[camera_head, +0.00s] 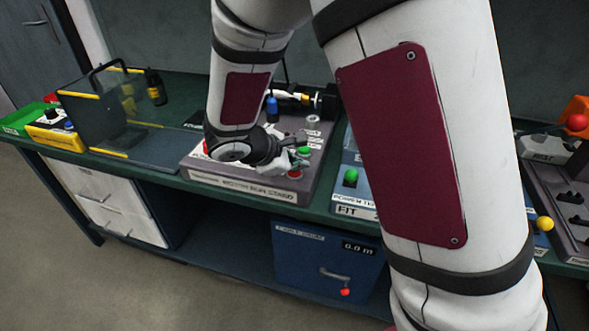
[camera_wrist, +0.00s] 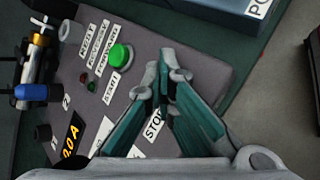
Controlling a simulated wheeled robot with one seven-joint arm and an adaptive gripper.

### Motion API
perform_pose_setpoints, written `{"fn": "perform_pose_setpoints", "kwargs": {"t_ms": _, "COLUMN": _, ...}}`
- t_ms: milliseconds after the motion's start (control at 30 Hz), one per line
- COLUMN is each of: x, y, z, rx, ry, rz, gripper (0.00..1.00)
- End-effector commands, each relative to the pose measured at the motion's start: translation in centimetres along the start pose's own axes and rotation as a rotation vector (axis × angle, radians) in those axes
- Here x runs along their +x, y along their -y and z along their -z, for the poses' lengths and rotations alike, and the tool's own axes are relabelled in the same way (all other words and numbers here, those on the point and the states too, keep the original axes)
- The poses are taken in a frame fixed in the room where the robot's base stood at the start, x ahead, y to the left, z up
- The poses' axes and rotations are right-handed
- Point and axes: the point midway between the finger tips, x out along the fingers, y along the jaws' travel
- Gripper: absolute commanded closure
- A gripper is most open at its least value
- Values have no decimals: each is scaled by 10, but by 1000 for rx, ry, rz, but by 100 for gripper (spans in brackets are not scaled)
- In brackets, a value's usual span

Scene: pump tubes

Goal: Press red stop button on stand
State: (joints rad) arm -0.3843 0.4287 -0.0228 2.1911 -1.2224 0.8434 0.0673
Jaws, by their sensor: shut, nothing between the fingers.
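The stand (camera_head: 240,187) is a grey sloped panel on the green bench in the head view. Its dark face (camera_wrist: 205,68) fills much of the wrist view. The red stop button (camera_head: 295,174) shows at the stand's front right, just below my gripper (camera_head: 290,159). In the wrist view my gripper (camera_wrist: 166,72) is shut and empty over the panel. The STOP label (camera_wrist: 153,126) is partly covered by its fingers, and the red button is hidden there. The green start button (camera_wrist: 120,56) is left of the fingertips. Contact with the red button cannot be told.
A blue unit (camera_head: 351,177) with a green button stands right of the stand. A clear box with yellow edges (camera_head: 110,110) stands to the left. A pump with a blue knob (camera_wrist: 35,92) is at the panel's far side. My arm hides part of the bench.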

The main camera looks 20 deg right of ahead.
Motion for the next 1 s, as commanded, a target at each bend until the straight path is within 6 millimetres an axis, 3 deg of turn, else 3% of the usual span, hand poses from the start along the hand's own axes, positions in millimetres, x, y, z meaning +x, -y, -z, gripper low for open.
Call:
{"fn": "perform_pose_setpoints", "kwargs": {"t_ms": 300, "x": -12, "y": -8, "z": -9, "rx": 2, "ry": 0, "rz": 0, "gripper": 100}}
{"fn": "perform_pose_setpoints", "kwargs": {"t_ms": 767, "x": -15, "y": -11, "z": -11, "rx": 1, "ry": 0, "rz": 0, "gripper": 100}}
{"fn": "perform_pose_setpoints", "kwargs": {"t_ms": 1000, "x": -29, "y": -20, "z": -22, "rx": 1, "ry": 1, "rz": -1, "gripper": 100}}
